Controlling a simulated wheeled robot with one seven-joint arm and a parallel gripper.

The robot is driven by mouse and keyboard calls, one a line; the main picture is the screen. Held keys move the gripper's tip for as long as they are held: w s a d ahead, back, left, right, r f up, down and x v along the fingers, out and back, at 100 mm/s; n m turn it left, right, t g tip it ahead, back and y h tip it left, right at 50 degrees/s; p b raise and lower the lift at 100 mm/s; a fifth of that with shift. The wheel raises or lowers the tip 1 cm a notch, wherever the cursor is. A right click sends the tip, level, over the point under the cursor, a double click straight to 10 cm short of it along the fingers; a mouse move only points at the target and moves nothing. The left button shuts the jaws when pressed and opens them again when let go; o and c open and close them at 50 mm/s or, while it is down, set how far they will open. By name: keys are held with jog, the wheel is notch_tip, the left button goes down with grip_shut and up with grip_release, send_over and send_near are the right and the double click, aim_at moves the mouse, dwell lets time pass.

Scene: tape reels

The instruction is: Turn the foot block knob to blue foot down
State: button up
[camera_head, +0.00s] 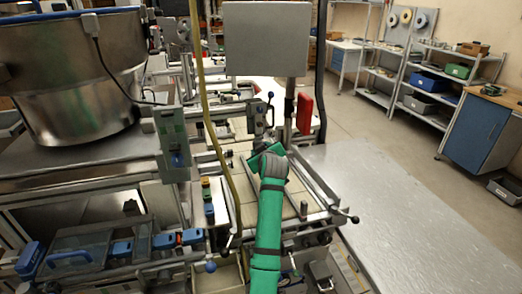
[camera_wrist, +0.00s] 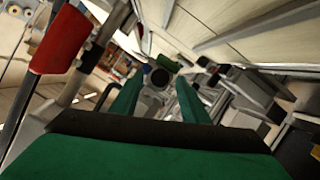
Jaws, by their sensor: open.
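My gripper (camera_head: 264,158) is at the end of my green arm, over the pale bench in the middle of the head view. In the wrist view its two green fingers (camera_wrist: 159,88) are spread apart with nothing held between them. A grey block (camera_wrist: 153,102) with a dark round knob (camera_wrist: 160,76) shows beyond and between the fingertips, apart from them as far as I can see. I cannot tell for sure that this is the foot block knob, or which way any blue foot points. In the head view my gripper hides much of that spot.
A grey upright fixture (camera_head: 257,116) with a lever stands just behind my gripper. A red part (camera_head: 304,113) hangs to its right and shows large in the wrist view (camera_wrist: 60,40). A yellow hose (camera_head: 207,110) runs down on the left. Metal rails border the bench.

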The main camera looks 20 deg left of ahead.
jog(key=shift+w+a+f, duration=0.15)
jog(key=shift+w, duration=0.15)
grip_shut()
